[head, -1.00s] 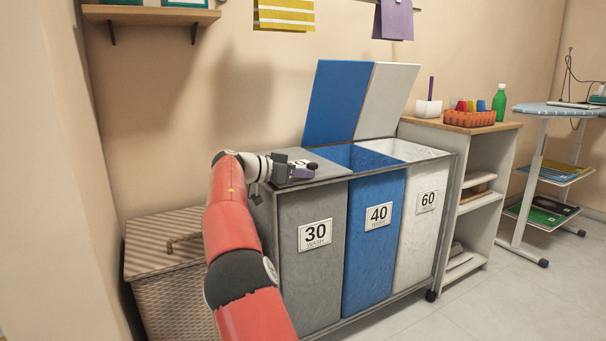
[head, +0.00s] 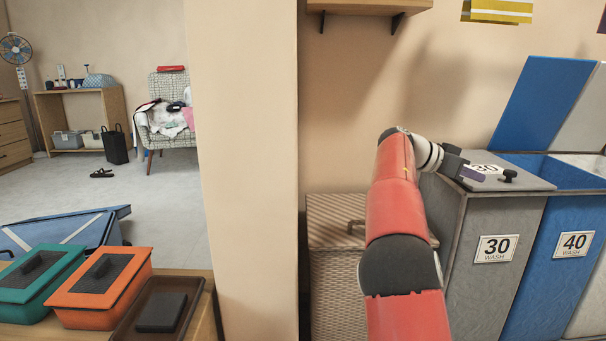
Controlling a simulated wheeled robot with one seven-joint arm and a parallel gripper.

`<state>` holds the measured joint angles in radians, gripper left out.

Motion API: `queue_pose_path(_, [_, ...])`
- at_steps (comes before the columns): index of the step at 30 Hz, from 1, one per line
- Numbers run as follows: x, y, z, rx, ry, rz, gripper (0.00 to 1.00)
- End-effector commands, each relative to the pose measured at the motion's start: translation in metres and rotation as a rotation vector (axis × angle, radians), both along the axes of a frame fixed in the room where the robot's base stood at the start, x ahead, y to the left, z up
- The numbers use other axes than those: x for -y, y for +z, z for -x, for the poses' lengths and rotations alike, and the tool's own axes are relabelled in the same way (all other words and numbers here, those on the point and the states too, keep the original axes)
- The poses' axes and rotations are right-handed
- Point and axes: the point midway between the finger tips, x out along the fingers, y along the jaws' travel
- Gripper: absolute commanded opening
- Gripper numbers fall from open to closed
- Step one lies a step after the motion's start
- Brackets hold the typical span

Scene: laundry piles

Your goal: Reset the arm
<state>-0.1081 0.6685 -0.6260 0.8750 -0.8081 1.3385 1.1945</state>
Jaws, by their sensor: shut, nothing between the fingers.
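My red arm reaches up from the lower right of the head view. My gripper (head: 472,174) is at its far end, over the front left part of the closed grey lid marked 30 (head: 487,170). The gripper is small and seen from behind, shut and empty. I cannot tell whether it touches the lid. A dark knob (head: 509,176) stands on the lid to the right of the gripper. The grey 30 wash bin (head: 500,280) is below it.
The blue 40 wash bin (head: 575,290) stands open with its blue lid (head: 541,104) raised. A wicker hamper (head: 335,275) is left of the bins. A wall corner (head: 250,150) separates a room with an armchair (head: 165,95). Orange (head: 100,290) and green (head: 35,285) boxes stand lower left.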

Motion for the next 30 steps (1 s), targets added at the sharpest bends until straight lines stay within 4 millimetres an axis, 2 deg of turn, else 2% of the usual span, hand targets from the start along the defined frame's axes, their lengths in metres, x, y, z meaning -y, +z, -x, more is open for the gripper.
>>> queue_pose_path(1, [0.004, 0.009, 0.017, -0.016, 0.023, -0.073, 0.0])
queue_pose_path(4, [0.0, 0.006, 0.047, -0.076, 0.119, -0.242, 0.0])
queue_pose_path(8, [-0.028, -0.001, 0.086, -0.145, 0.3, -0.445, 0.0])
queue_pose_path(11, [-0.06, -0.006, 0.117, -0.189, 0.462, -0.565, 0.0])
queue_pose_path(15, [-0.117, -0.012, 0.165, -0.246, 0.708, -0.684, 0.0])
queue_pose_path(20, [-0.187, -0.022, 0.227, -0.31, 0.993, -0.746, 0.0])
queue_pose_path(24, [-0.241, -0.04, 0.282, -0.367, 1.213, -0.742, 0.0])
queue_pose_path(27, [-0.268, -0.056, 0.314, -0.401, 1.328, -0.72, 0.0])
queue_pose_path(30, [-0.284, -0.07, 0.336, -0.428, 1.401, -0.7, 0.0])
